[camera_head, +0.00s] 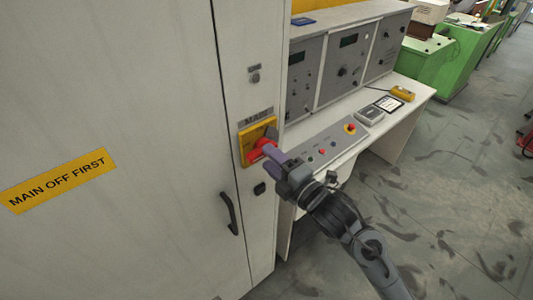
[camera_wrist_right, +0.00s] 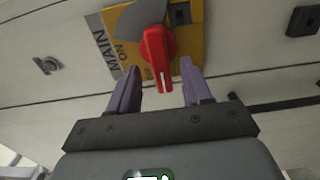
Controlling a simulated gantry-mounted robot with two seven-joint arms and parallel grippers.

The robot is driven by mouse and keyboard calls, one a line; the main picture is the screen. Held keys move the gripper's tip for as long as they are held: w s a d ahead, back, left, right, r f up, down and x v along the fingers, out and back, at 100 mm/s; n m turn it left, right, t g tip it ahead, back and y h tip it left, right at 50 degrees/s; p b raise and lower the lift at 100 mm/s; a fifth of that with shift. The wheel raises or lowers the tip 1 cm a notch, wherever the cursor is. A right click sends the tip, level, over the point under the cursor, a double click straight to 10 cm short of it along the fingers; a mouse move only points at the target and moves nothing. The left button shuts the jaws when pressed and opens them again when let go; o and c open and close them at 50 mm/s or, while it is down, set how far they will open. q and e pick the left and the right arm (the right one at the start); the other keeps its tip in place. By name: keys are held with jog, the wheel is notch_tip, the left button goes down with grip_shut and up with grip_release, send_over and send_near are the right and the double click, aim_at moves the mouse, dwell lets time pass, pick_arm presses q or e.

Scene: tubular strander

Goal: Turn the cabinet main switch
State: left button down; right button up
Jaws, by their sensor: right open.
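The cabinet main switch is a red rotary handle on a yellow plate (camera_head: 245,150), under a "MAIN" label on the cabinet front. My right gripper (camera_head: 266,152) is at the switch, its purple fingers partly covering the red handle (camera_head: 256,153). In the right wrist view, the red handle (camera_wrist_right: 158,56) stands between and just beyond the two open fingertips (camera_wrist_right: 160,78), with a gap on each side. The word "ON" and a grey sector show on the yellow plate (camera_wrist_right: 183,30). My left gripper is not in view.
A yellow "MAIN OFF FIRST" sign (camera_head: 58,181) is on the cabinet door. A control desk (camera_head: 345,140) with grey panels stands to the right. Open floor lies beyond it.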

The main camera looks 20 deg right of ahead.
jog(key=shift+x, duration=1.15)
grip_shut()
